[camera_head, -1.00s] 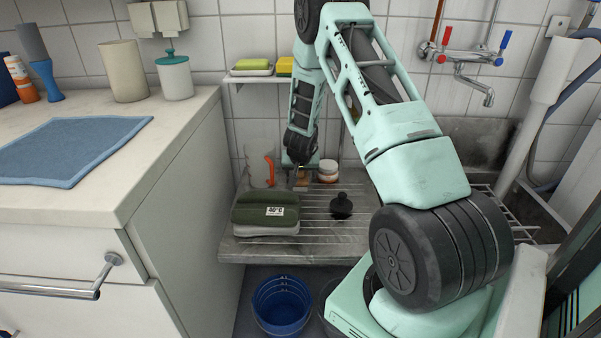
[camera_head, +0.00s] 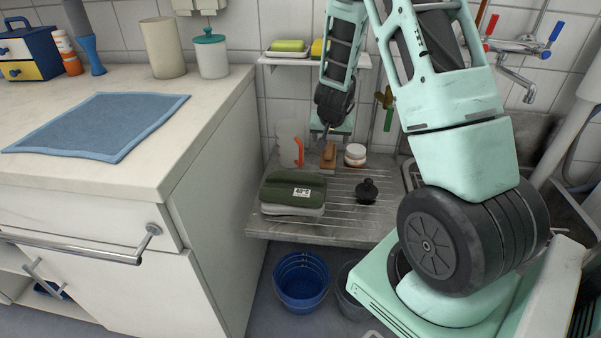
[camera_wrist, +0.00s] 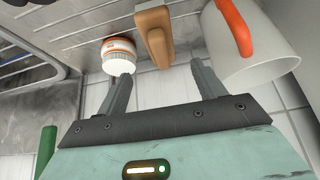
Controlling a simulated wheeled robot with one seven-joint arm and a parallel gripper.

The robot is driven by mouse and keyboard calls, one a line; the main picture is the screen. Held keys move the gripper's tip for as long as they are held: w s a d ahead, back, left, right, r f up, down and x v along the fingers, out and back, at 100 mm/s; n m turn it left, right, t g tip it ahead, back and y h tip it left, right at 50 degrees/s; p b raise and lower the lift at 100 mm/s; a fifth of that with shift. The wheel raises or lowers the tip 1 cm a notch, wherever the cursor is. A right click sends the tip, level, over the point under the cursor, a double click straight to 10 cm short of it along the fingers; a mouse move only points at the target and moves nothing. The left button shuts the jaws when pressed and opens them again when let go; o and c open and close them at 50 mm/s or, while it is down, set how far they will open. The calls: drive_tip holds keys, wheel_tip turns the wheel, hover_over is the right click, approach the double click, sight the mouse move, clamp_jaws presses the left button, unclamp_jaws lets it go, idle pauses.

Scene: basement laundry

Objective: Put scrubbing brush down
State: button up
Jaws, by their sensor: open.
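The scrubbing brush (camera_head: 328,157), brown and wooden, rests at the back of the ribbed draining board (camera_head: 345,215), between a translucent jug with an orange-red handle (camera_head: 290,142) and a small white jar (camera_head: 355,155). My gripper (camera_head: 325,132) is just above the brush in the head view, its fingers small and dark there. In the wrist view, the two fingers (camera_wrist: 163,85) are spread with nothing between them. The brush (camera_wrist: 154,35) lies beyond the fingertips, apart from them, with the jar (camera_wrist: 118,55) on its left and the jug (camera_wrist: 245,45) on its right.
Folded green and grey cloths (camera_head: 293,192) and a black plunger-like object (camera_head: 367,190) occupy the board's front. A small wall shelf (camera_head: 300,60) is behind my arm. A counter (camera_head: 190,150) stands left; a blue bucket (camera_head: 301,282) is below. A tap (camera_head: 515,72) is right.

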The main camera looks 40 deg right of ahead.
drive_tip(key=s+a+r+n+y, duration=0.2)
drive_tip(key=a+r+n+y, duration=0.15)
drive_tip(key=a, duration=1.25)
drive_tip(key=s+a+r+n+y, duration=0.1)
drive_tip(key=a+r+n+y, duration=0.3)
drive_tip(key=a, duration=1.3)
drive_tip(key=s+a+r+n+g, duration=0.1)
drive_tip(key=s+a+n, duration=0.2)
drive_tip(key=s, duration=0.4)
drive_tip(key=s+a+r+n+g+h, duration=0.1)
drive_tip(key=s+a+n, duration=0.3)
drive_tip(key=s, duration=0.4)
drive_tip(key=s+a+r+n+g+h, duration=0.1)
drive_tip(key=s+a+r+n+g, duration=0.1)
drive_tip(key=s, duration=0.6)
drive_tip(key=shift+s+a+r+n, duration=0.25)
drive_tip(key=shift+a+r+n, duration=0.45)
drive_tip(key=shift+a, duration=0.4)
